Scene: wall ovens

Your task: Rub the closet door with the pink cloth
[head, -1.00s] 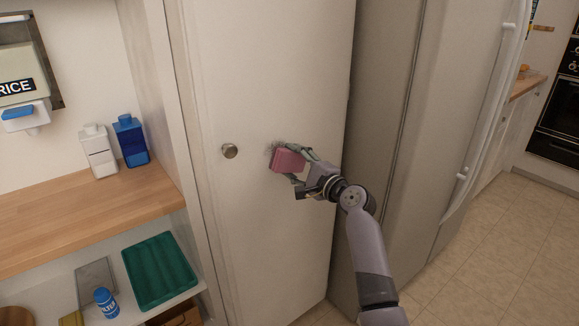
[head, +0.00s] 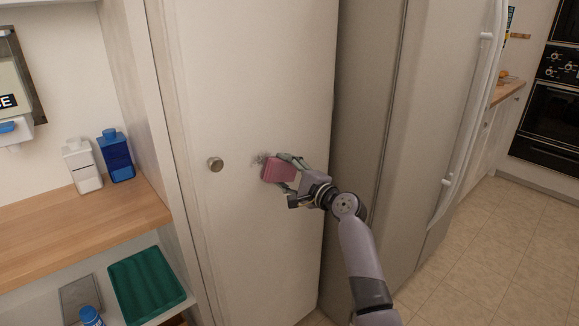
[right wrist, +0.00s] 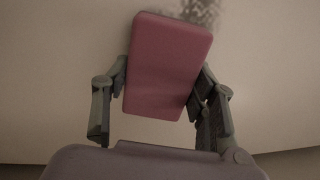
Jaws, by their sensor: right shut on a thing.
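The pink cloth (head: 277,170) is a block-like pad held by my right gripper (head: 287,172) at the white closet door (head: 240,90). In the right wrist view the pink cloth (right wrist: 168,66) sits between the two fingers of the right gripper (right wrist: 163,92), which are shut on it. A dark grey smudge (head: 261,159) on the door shows just left of and above the cloth; it also shows in the right wrist view (right wrist: 203,12) at the cloth's far end. The cloth covers part of it. I cannot tell whether the cloth touches the door. My left gripper is not in view.
A round door knob (head: 215,164) is left of the smudge. A fridge (head: 380,130) stands right of the door.

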